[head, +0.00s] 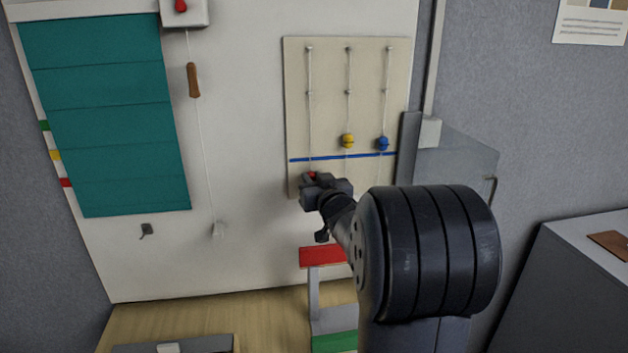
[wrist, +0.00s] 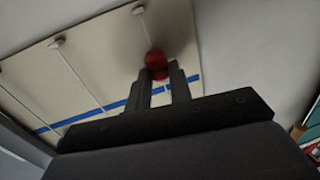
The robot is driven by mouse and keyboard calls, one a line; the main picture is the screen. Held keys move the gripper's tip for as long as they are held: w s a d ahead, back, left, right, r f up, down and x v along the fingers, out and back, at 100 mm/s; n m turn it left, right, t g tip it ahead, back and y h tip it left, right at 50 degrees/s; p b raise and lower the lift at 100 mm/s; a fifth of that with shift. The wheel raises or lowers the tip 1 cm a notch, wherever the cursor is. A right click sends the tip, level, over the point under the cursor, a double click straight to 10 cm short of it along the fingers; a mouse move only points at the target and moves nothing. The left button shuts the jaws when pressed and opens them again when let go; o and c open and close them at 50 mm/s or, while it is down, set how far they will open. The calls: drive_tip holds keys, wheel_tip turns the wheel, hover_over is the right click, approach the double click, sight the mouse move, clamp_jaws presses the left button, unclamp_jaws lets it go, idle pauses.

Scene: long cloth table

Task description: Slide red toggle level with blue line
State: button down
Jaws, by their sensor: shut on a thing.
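The red toggle (wrist: 156,66) sits between the fingertips of my gripper (wrist: 160,82) in the wrist view, and the fingers are shut on it. In the head view only a sliver of the red toggle (head: 311,175) shows past my gripper (head: 318,184). It hangs on the left cord of the cream board (head: 328,70), below the blue line (head: 330,159). The blue line also shows in the wrist view (wrist: 112,106). A yellow toggle (head: 347,141) and a blue toggle (head: 382,143) sit on the middle and right cords, both just above the line.
A teal blind (head: 105,110) and a pull cord with a brown handle (head: 194,80) hang left of the board. A grey box (head: 455,165) juts out at its right. A red-topped stand (head: 322,257) is below my gripper.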

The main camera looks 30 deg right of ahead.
drive_tip(key=shift+r, duration=0.1)
wheel_tip(320, 180, up, 4)
drive_tip(key=p, duration=0.3)
drive_tip(key=shift+r+p, duration=0.25)
drive_tip(key=shift+p, duration=0.15)
drive_tip(key=shift+f, duration=0.1)
drive_tip(key=c, duration=1.3)
unclamp_jaws()
drive_tip(key=shift+o, duration=0.2)
drive_tip(key=shift+s, duration=0.15)
drive_tip(key=s+a+b, duration=0.1)
drive_tip(key=s, duration=0.9)
drive_tip(key=shift+s+a, duration=0.2)
drive_tip(key=shift+s, duration=0.05)
